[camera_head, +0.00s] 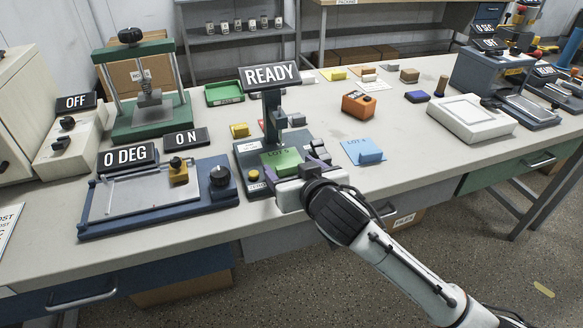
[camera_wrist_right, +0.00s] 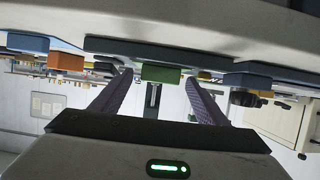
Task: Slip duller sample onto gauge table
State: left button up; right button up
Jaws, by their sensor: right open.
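The gauge (camera_head: 272,125) under a READY sign stands at the bench's front middle. A green sample (camera_head: 283,161) with a LOT label lies at the gauge's base, partly hidden by my right gripper. A blue sample (camera_head: 362,150), also with a LOT label and a block on it, lies on the bench to the right. My right gripper (camera_head: 304,164) is open at the gauge's front. In the right wrist view the green block (camera_wrist_right: 162,74) shows between the spread fingers (camera_wrist_right: 158,92), with a gap on both sides. I cannot tell which sample is duller. My left gripper is not in view.
A blue coating plate (camera_head: 140,197) with a 0 DEG sign stands left of the gauge, and a green press (camera_head: 146,120) behind it. An orange block (camera_head: 358,104) and a white device (camera_head: 470,118) stand to the right. Bare bench top lies right of the blue sample.

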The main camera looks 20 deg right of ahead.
jog(key=v, duration=1)
jog(key=shift+s+r, duration=0.1)
jog(key=s+d+f+n+g, duration=0.1)
jog(key=s+d+f+g, duration=0.3)
jog(key=s+f, duration=0.7)
jog(key=s+d+f+g, duration=0.2)
jog(key=s+f+g, duration=0.4)
jog(key=s+f, duration=0.5)
jog(key=w+a+f+t+y, duration=0.2)
jog(key=a+f+t, duration=0.3)
jog(key=f, duration=0.5)
jog(key=shift+a+n, duration=0.3)
jog(key=shift+a, duration=0.05)
